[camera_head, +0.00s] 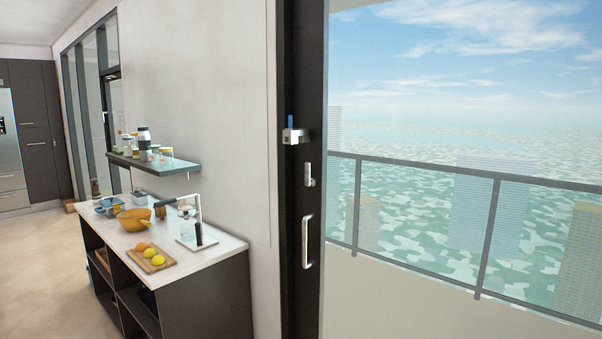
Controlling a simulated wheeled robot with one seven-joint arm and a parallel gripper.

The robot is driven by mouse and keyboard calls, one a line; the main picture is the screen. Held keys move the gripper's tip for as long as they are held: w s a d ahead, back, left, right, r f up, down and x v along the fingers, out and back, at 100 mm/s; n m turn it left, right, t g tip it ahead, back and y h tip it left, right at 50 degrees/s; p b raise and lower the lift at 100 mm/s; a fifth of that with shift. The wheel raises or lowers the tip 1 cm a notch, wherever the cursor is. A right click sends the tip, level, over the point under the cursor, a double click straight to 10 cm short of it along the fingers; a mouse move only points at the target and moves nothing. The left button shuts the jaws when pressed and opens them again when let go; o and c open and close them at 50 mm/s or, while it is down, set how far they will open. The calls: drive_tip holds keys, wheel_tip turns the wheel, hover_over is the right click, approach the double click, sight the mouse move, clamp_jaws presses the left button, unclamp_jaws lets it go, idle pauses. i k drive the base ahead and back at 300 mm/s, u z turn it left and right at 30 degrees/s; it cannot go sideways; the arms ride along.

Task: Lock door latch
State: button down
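A dark door frame (312,85) stands upright just right of centre. A silver and white latch fitting (296,136) is mounted on it, with a blue lever (290,121) pointing straight up. A smaller silver fitting (309,176) sits just below it, and a vertical silver pull handle (306,241) is lower still. I cannot tell from here whether the latch is locked. My gripper is not in view.
Left of the door, a counter (222,247) holds an orange bowl (134,220), a board with fruit (151,258) and other items. A shelf (152,163) with jars hangs above. Open floor (38,275) lies at the left; a balcony railing (488,235) is outside.

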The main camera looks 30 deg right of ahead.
sight(309, 182)
drive_tip(key=u, duration=0.25)
drive_tip(key=i, duration=2.7)
drive_tip(key=z, duration=0.6)
